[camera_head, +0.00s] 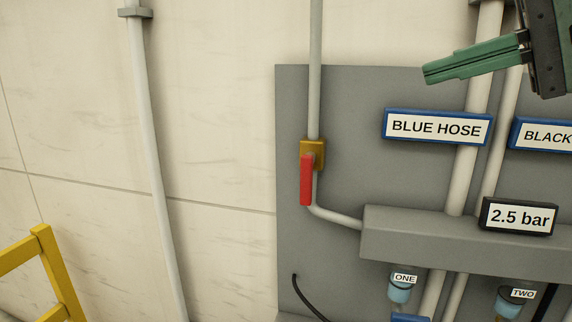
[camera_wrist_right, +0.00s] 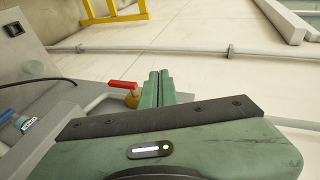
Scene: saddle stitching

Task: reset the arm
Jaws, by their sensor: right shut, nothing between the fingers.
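My right gripper (camera_head: 428,75) comes in from the upper right in the head view, in front of the grey panel and above the BLUE HOSE sign. Its green fingers are together, with nothing between them. In the right wrist view the shut fingers (camera_wrist_right: 160,75) point away from the camera. A red valve handle (camera_head: 306,180) hangs down from a brass valve body (camera_head: 313,154) on a grey pipe. The red handle also shows in the right wrist view (camera_wrist_right: 122,86), left of the fingers, and I see no contact with it. My left gripper is not in view.
The grey panel (camera_head: 337,100) carries a BLUE HOSE sign (camera_head: 437,127), a partly cut-off BLACK sign (camera_head: 545,136) and a 2.5 bar display (camera_head: 519,217). Blue fittings labelled ONE (camera_head: 400,290) and TWO (camera_head: 509,302) sit below. A yellow rail (camera_head: 52,262) stands at lower left.

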